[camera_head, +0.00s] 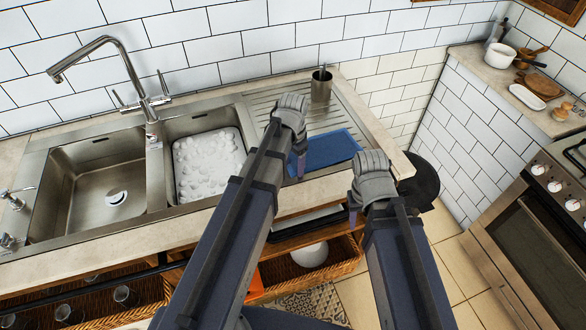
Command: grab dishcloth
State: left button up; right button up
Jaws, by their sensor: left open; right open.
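A blue dishcloth (328,149) lies flat on the ribbed metal drainboard (268,112), right of the sink basins. My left gripper (298,163) is over the cloth's left edge, and its hand and arm hide part of that side. It is open, with no cloth seen between its fingers; contact cannot be told. My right gripper (353,214) is open and empty, to the right of and nearer than the cloth, by the counter's front edge. Its fingers are mostly hidden behind its wrist.
A metal cup (321,86) stands on the drainboard behind the cloth. A basin with white suds (208,163), an empty basin (98,190) and a tall faucet (112,62) are to the left. Wicker baskets (343,260) sit below the counter. A stove (540,215) is at right.

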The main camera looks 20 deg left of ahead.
pick_arm(q)
jog(key=c, duration=0.9)
jog(key=shift+r, duration=0.2)
grip_shut()
notch_tip(320, 180, up, 21)
jog(key=p, duration=2.1)
notch_tip(320, 180, up, 9)
jog(key=p, duration=0.9)
jog(key=shift+f, duration=0.2)
